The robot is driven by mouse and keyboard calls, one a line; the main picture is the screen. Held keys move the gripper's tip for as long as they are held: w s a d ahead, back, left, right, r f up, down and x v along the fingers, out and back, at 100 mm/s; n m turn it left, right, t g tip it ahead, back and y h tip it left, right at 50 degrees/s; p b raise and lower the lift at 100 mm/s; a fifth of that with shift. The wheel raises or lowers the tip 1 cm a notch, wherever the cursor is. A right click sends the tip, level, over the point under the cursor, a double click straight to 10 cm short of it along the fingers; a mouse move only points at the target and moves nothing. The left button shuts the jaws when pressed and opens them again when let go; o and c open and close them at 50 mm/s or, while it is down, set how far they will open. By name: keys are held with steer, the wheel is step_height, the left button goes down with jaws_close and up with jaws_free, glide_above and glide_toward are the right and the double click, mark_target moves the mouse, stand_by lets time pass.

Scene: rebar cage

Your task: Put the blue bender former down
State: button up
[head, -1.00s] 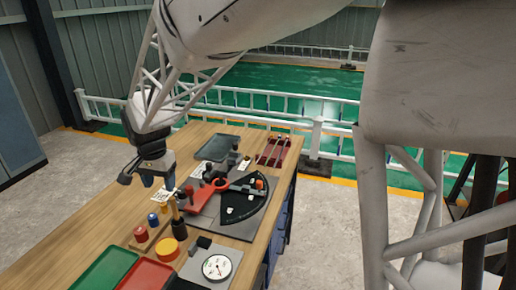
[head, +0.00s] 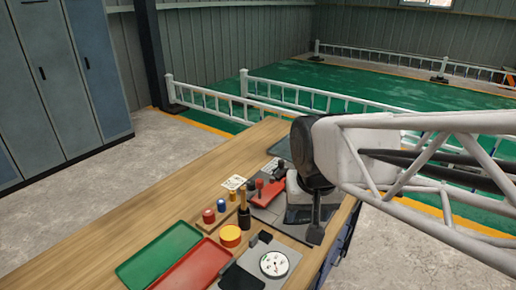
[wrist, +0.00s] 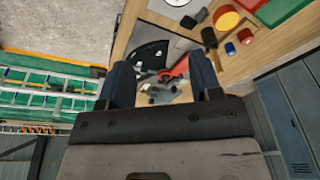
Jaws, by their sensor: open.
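The blue bender former (head: 221,205) stands upright in a small wooden rack beside a red former (head: 209,216). In the wrist view the blue former (wrist: 229,48) shows at the upper right, outside the jaws, with the red one (wrist: 245,36) next to it. My gripper (wrist: 160,75) is open, with two dark blue fingers wide apart and nothing held between them. Beyond the gap lie the red-handled bender (wrist: 178,70) and the black fan-shaped plate (wrist: 150,55). In the head view my arm hides most of the plate, and the fingers cannot be made out clearly.
A dark tool with a wooden handle (head: 244,212) and a yellow disc (head: 231,236) stand near the rack. A green tray (head: 160,254), a red tray (head: 196,268) and a dial gauge (head: 274,263) lie at the front. The bench's left side is clear. White railings (head: 210,97) stand behind.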

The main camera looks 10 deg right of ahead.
steer(key=s+d+f+n, duration=0.1)
steer(key=s, duration=0.4)
steer(key=shift+s+d, duration=0.25)
steer(key=shift+s, duration=0.15)
